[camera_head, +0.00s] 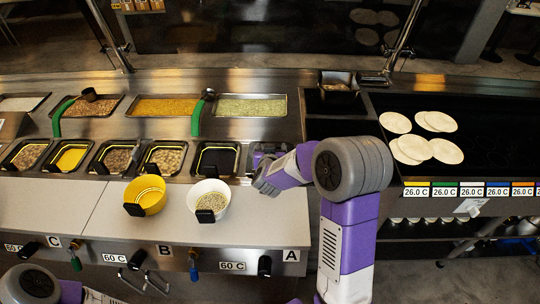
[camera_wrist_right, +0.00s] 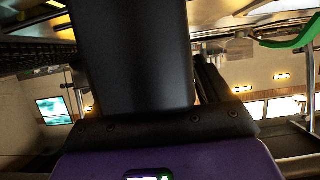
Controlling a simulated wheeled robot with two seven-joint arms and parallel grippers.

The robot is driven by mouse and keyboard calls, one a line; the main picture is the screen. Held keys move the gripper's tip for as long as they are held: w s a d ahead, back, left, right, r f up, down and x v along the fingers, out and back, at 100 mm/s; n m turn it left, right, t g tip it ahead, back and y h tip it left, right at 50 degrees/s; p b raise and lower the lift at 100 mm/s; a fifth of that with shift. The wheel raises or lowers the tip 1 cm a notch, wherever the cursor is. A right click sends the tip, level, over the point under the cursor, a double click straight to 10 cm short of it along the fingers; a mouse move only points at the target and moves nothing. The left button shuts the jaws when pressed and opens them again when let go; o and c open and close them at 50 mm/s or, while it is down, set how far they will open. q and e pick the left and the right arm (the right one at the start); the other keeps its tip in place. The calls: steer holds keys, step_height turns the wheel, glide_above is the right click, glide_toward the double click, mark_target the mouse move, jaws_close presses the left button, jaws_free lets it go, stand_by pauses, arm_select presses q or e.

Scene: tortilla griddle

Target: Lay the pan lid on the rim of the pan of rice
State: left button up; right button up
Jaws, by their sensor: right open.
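I cannot pick out the pan lid for certain in either view. Several food pans sit in the counter in the head view. A pale-filled pan (camera_head: 22,103) at the far left and an orange-yellow-filled pan (camera_head: 166,107) in the back row could hold rice; I cannot tell which is the pan of rice. My right gripper (camera_head: 262,158) is over the counter, just right of the small dark front-row pan (camera_head: 216,146). It is open, with nothing visible in it. In the right wrist view dark gripper parts fill the middle. My left arm shows at the lower left; its gripper is out of view.
A yellow bowl (camera_head: 151,202) and a white bowl (camera_head: 222,188) stand on the front ledge. A green-handled tool (camera_head: 197,118) and a ladle (camera_head: 89,94) lie at the back pans. Several tortillas (camera_head: 395,122) lie on the griddle (camera_head: 490,125) at right. The ledge's left part is clear.

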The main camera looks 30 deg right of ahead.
steer(key=p+v, duration=0.1)
steer(key=v, duration=0.8)
steer(key=shift+r, duration=0.25)
steer(key=shift+s+f, duration=0.1)
steer(key=shift+s, duration=0.1)
